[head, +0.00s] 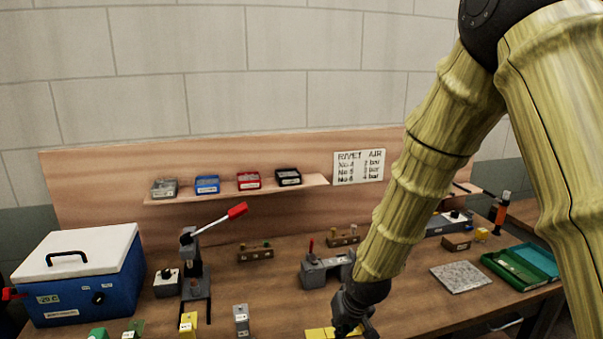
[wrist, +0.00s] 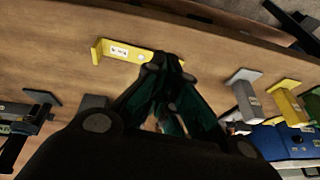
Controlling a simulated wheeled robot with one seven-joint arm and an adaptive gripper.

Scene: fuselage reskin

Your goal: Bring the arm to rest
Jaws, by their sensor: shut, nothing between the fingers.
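My arm (head: 415,170) comes down from the upper right in the head view, its yellow-green, bamboo-like links bent at an elbow near the top. My gripper (head: 355,325) is low over the front of the bench, near the bottom edge of the picture. In the wrist view my gripper (wrist: 168,62) has its fingertips together with nothing between them. A yellow bracket with a white label (wrist: 122,52) lies beside the fingertips; it also shows next to my gripper in the head view (head: 319,333). I cannot tell whether the fingertips touch it.
The wooden bench (head: 275,285) holds a blue cool box (head: 110,285), a lever press with a red handle (head: 193,265), a grey fixture (head: 318,270), a granite plate (head: 460,277) and an open green case (head: 510,268). Small bins (head: 207,185) stand on a shelf behind.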

